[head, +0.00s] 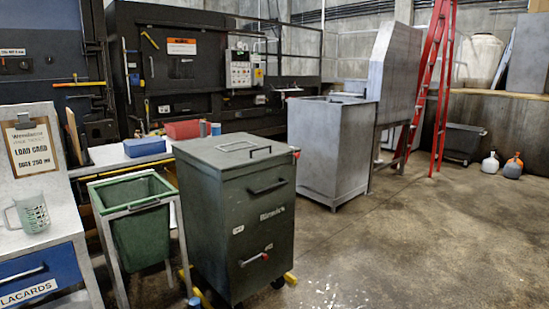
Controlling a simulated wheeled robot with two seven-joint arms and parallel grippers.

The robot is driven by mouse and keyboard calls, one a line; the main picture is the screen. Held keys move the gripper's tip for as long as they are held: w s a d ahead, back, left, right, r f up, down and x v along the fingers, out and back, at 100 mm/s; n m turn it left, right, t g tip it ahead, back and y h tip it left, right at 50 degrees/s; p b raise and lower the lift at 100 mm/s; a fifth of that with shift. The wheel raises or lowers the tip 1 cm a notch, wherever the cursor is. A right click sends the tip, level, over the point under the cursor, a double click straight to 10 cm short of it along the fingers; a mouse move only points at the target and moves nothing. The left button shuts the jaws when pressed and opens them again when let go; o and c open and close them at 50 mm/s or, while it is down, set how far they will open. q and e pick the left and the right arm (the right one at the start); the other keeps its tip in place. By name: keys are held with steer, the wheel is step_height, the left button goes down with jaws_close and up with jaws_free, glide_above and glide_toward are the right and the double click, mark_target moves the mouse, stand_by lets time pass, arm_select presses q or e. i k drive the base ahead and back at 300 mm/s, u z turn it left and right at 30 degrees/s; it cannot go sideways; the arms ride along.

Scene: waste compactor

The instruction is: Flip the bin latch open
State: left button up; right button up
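A dark green-grey wheeled bin (237,215) stands in the middle, its lid (226,152) lying closed on top. A dark bar handle (268,187) is higher on the same face. A small red piece (296,153) shows at the lid's right corner. I cannot tell for sure which of these parts is the latch. Neither of my grippers shows in the head view.
A green open bin in a metal frame (145,205) stands close on the left, beside a blue drawer unit (40,272). A grey metal container (325,165) is behind right. Yellow parts (290,278) stick out at the bin's base. The right floor is open.

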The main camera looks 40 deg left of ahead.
mark_target(297, 156)
steer(key=u, duration=0.5)
steer(key=i, duration=0.45)
steer(key=u, duration=0.7)
steer(key=i, duration=2.3)
steer(key=z, duration=0.05)
